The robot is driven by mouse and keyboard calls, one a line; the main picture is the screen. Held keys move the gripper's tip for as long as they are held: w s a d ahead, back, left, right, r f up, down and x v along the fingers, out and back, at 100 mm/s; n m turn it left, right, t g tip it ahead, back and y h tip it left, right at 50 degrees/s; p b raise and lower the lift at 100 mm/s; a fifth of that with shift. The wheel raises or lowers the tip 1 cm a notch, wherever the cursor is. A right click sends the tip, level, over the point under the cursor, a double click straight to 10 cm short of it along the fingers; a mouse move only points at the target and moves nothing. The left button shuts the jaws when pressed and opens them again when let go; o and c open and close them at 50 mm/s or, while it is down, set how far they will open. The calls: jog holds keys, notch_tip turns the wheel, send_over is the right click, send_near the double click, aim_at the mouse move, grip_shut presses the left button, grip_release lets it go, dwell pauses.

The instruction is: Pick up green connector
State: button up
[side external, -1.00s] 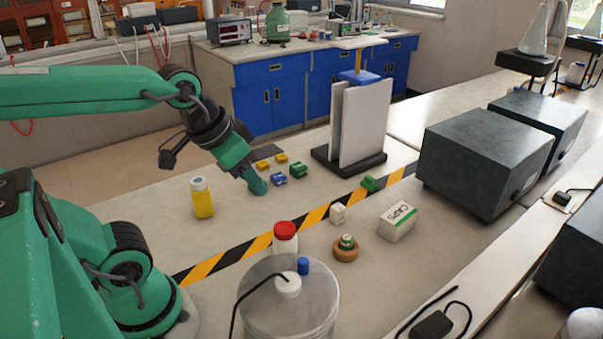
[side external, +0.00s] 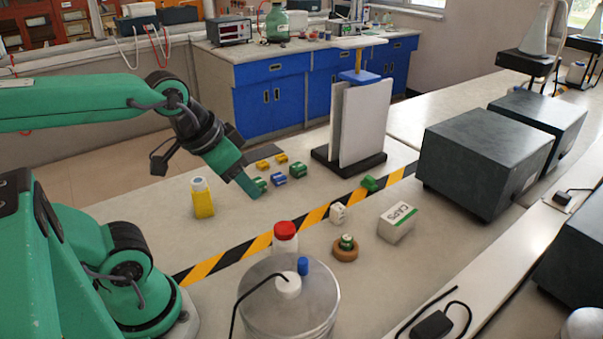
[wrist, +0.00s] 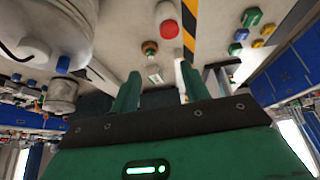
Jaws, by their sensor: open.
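Several green connectors are in the side external view. One green connector (side external: 298,170) lies among blue and yellow ones, another (side external: 369,184) lies at the striped tape, and a third (side external: 261,183) shows just right of my gripper, partly hidden. My gripper (side external: 252,192) points down and right, low over the bench and left of the connector group. In the wrist view, my gripper (wrist: 158,90) has its two fingers apart with nothing held. A green connector (wrist: 251,17) shows at the upper right there. I cannot tell which of the three it is.
A yellow bottle (side external: 203,198) stands left of my gripper. A blue connector (side external: 279,179) and yellow connectors (side external: 263,164) lie close by. A rack with upright panels (side external: 362,125) stands behind. A red-capped bottle (side external: 285,238) and CAPS box (side external: 398,223) are in front.

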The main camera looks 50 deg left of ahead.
jog(key=o, duration=0.5)
jog(key=shift+c, duration=0.2)
jog(key=m, duration=0.2)
send_over(372, 179)
jog(key=s, duration=0.3)
jog(key=shift+y, duration=0.4)
jog(key=shift+w+d+f, duration=0.1)
jog(key=shift+f, duration=4.65)
jog(key=shift+w+d+f, duration=0.1)
jog(key=shift+f, duration=4.65)
